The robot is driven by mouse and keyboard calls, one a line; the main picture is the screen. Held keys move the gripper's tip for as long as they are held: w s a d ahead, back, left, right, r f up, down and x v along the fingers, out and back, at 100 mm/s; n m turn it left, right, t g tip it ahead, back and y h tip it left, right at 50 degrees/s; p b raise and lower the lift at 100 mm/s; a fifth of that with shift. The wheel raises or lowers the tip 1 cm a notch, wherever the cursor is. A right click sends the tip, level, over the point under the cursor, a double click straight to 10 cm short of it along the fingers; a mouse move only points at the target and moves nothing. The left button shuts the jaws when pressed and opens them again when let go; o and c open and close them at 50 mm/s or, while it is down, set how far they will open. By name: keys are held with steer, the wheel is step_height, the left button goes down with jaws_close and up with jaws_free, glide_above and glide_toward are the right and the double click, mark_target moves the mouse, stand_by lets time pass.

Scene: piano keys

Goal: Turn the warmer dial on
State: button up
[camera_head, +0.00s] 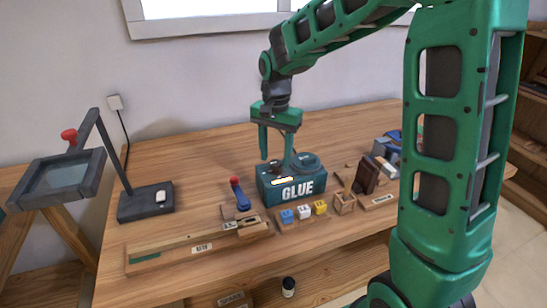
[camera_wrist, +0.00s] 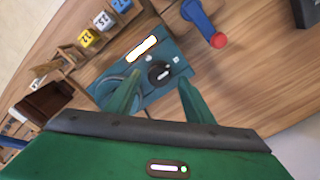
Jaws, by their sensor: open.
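The glue warmer is a teal box marked GLUE (camera_head: 297,191), near the middle of the bench in the head view. Its top also shows in the wrist view (camera_wrist: 184,56). A black round dial (camera_wrist: 155,70) with a white mark sits on that top, beside a round opening or pot. I cannot make out the dial clearly in the head view. My gripper (camera_head: 276,160) points down over the box top, its fingers apart and empty. In the wrist view the fingers (camera_wrist: 160,82) lie on either side of the dial; whether they touch it I cannot tell.
A blue handle with a red knob (camera_head: 239,193) stands left of the box. Yellow, white and blue blocks (camera_head: 303,212) sit in front, and a dark brown piece (camera_head: 366,176) to the right. A dark lamp-like stand (camera_head: 146,202) is far left. The bench behind is clear.

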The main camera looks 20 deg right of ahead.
mark_target(275, 162)
step_height(275, 162, up, 10)
steer(key=shift+f, duration=0.2)
stand_by(0.4)
steer(key=s+d+f+n, duration=0.1)
steer(key=s+d, duration=0.4)
steer(key=s, duration=0.5)
steer(key=s+d+f+n, duration=0.1)
steer(key=s+d+f, duration=0.2)
steer(key=s+d, duration=0.3)
steer(key=s+d+f, duration=0.2)
steer(key=s+d, duration=0.4)
steer(key=s, duration=0.9)
steer(key=shift+s+f+n, duration=0.3)
steer(key=shift+f+n, duration=0.1)
